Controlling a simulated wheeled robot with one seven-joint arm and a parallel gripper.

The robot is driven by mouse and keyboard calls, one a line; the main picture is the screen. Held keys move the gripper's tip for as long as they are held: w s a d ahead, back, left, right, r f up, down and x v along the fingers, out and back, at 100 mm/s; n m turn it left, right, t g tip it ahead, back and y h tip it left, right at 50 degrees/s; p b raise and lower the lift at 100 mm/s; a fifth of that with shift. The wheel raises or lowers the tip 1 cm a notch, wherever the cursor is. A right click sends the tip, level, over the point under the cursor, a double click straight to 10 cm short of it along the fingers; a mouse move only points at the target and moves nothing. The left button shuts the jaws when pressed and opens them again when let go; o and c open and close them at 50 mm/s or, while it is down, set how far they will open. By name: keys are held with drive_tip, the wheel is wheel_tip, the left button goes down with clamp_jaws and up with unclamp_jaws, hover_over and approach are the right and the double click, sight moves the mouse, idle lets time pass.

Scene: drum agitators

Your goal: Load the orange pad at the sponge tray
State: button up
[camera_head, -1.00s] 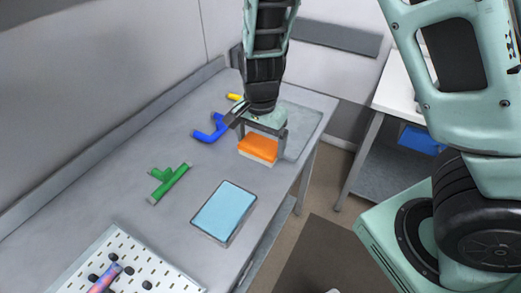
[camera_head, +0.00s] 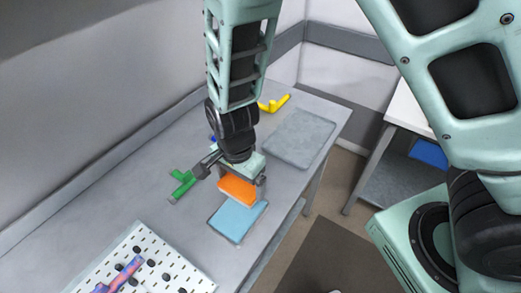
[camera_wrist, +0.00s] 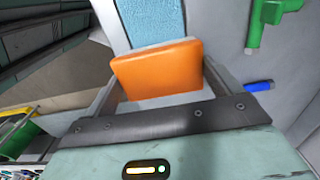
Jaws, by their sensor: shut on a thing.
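The orange pad (camera_head: 236,189) is held in my gripper (camera_head: 240,181), whose two fingers are shut on it. In the wrist view the orange pad (camera_wrist: 158,70) sits between the fingers, with a pale layer along one side. A light blue rectangle in a thin grey frame, which looks like the sponge tray (camera_head: 238,221), lies flat on the bench just below and in front of the pad. In the wrist view the blue surface (camera_wrist: 155,18) shows beyond the pad. I cannot tell whether the pad touches the tray.
A white pegboard (camera_head: 185,268) with a pink-blue tube (camera_head: 127,272) lies at the near left. A green pipe piece (camera_head: 181,184) lies left of my gripper. A yellow pipe piece (camera_head: 274,103) and an empty grey tray (camera_head: 300,138) are farther back. A blue piece is mostly hidden.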

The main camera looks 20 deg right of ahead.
drive_tip(key=shift+s+a+r, duration=0.15)
drive_tip(key=shift+s+a, duration=0.35)
drive_tip(key=shift+a, duration=0.1)
drive_tip(key=shift+s+a, duration=0.2)
drive_tip(key=shift+f, duration=0.35)
wheel_tip(320, 180, down, 6)
drive_tip(key=b, duration=0.6)
drive_tip(key=shift+r, duration=0.15)
drive_tip(key=shift+f, duration=0.5)
idle(1.3)
wheel_tip(320, 180, up, 7)
drive_tip(key=p, duration=0.7)
drive_tip(key=shift+r, duration=0.1)
